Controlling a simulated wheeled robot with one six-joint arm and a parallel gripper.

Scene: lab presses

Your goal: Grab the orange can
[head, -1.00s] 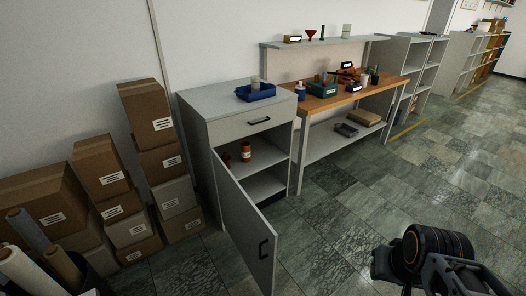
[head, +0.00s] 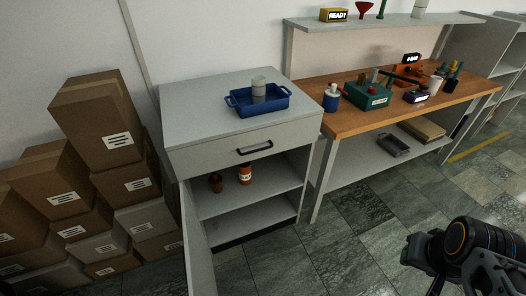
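The orange can (head: 245,174), with a white label, stands upright on the upper shelf inside the grey cabinet (head: 205,117). The cabinet door (head: 197,240) hangs open toward me. My gripper (head: 424,262) is at the lower right, over the floor and well away from the can. Its fingers are dark and partly cut off by the frame, so its opening is unclear.
A blue tray (head: 275,108) holding a grey cylinder (head: 259,90) sits on the cabinet top. A wooden workbench (head: 350,119) with tools stands to the right. Stacked cardboard boxes (head: 95,120) crowd the left. Open tiled floor (head: 345,245) lies in front of the bench.

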